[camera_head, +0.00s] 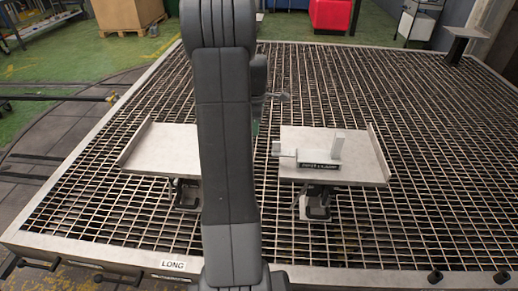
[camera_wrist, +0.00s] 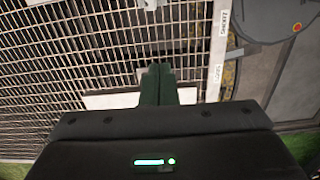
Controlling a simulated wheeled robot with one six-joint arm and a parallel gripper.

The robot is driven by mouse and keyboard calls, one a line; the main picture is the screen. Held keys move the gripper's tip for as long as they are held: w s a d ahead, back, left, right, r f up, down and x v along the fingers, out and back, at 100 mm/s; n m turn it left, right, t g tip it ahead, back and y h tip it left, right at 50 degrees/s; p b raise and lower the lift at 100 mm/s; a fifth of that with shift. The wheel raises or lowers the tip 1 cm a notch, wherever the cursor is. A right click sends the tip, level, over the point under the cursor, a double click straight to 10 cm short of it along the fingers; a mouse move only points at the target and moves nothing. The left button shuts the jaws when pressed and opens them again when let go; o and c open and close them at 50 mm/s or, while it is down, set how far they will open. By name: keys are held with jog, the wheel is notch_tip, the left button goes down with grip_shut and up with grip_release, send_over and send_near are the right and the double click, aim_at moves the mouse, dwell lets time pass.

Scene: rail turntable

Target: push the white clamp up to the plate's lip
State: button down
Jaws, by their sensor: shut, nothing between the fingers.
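Both plates stand on dark supports above an open metal grating (camera_head: 420,120) with a pale frame. A red box (camera_head: 330,14) and a cardboard box (camera_head: 127,14) are behind.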

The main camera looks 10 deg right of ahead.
aim_at(308, 157)
jog(key=s+d+f, duration=0.1)
jog(key=d+f, duration=0.3)
jog(key=f, duration=0.6)
jog(key=shift+d, duration=0.1)
jog(key=s+d, duration=0.1)
jog(key=d, duration=0.3)
jog(key=s+d, duration=0.1)
jog(key=d, duration=0.4)
jog(key=s+d, duration=0.2)
jog(key=d, duration=0.3)
jog(key=shift+w+a, duration=0.1)
jog(key=shift+a, duration=0.05)
